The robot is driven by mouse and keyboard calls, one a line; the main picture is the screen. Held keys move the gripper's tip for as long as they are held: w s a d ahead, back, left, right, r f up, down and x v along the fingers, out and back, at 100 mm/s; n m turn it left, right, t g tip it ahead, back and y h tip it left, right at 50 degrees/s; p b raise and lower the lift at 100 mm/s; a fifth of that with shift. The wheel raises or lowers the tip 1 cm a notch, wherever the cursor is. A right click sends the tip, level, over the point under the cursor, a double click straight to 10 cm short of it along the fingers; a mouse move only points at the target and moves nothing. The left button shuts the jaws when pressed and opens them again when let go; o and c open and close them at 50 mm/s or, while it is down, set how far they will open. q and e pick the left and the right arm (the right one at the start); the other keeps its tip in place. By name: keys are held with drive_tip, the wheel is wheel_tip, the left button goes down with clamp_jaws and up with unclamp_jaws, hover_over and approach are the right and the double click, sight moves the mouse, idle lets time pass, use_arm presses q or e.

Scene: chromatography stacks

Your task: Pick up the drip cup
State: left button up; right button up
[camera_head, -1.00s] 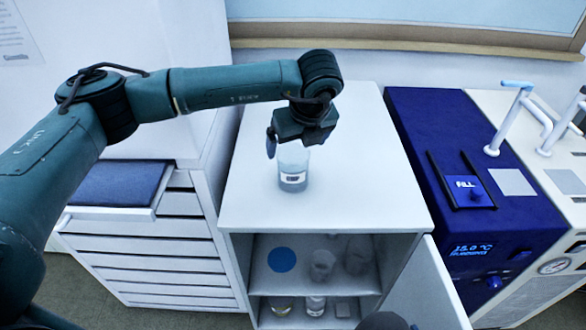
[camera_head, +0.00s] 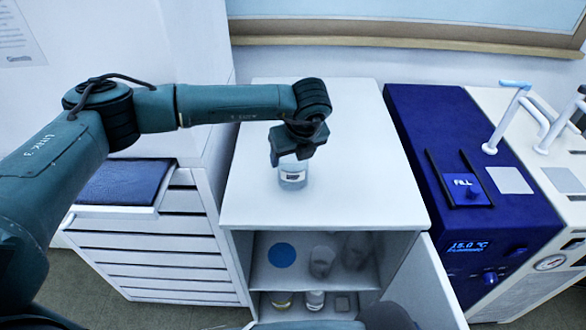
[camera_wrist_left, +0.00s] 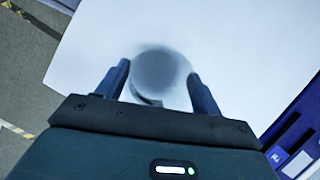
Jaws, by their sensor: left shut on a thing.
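The drip cup, a clear, label-bearing glass vessel (camera_head: 292,178), stands upright on the white cabinet top (camera_head: 345,190). My left gripper (camera_head: 291,160) is over it from above, with its fingers down around the upper part. In the left wrist view the cup's round grey mouth (camera_wrist_left: 160,72) lies between the two fingers of my left gripper (camera_wrist_left: 160,80). The gripper is shut on the cup, and the cup's upper part is partly hidden in the head view. My right gripper is not in view.
Below the top, an open cabinet holds a blue disc (camera_head: 281,255) and several vessels on shelves. Its door (camera_head: 428,290) stands open at right. A drawer unit (camera_head: 150,240) stands left. The cabinet top around the cup is clear.

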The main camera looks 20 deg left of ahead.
use_arm(q)
drive_tip(key=c, duration=0.4)
